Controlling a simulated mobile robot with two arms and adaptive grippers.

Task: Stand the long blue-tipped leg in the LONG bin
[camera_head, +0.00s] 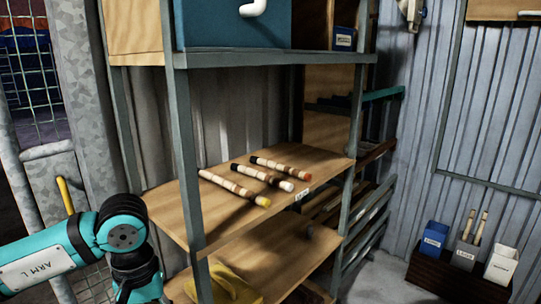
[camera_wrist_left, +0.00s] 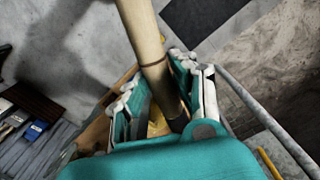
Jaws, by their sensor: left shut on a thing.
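My left gripper (camera_wrist_left: 160,88) is shut on a long pale wooden leg (camera_wrist_left: 143,35) with dark bands, in the left wrist view. The leg runs from the top edge down between the fingers to a dark end; no blue tip shows. In the head view only my left arm shows at the lower left, its gripper and the leg out of frame. At the right stand a blue bin (camera_head: 434,239), a grey bin (camera_head: 464,257) holding upright sticks, and a white bin (camera_head: 501,265). Their labels are too small to read surely. My right gripper is not in view.
A metal-framed shelf (camera_head: 184,150) stands between my left arm and the bins. On its middle board lie yellow-tipped (camera_head: 233,188), white-tipped (camera_head: 264,180) and orange-tipped (camera_head: 279,167) legs. A yellow cloth (camera_head: 235,287) lies below. The bins sit in a dark wooden tray (camera_head: 452,286).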

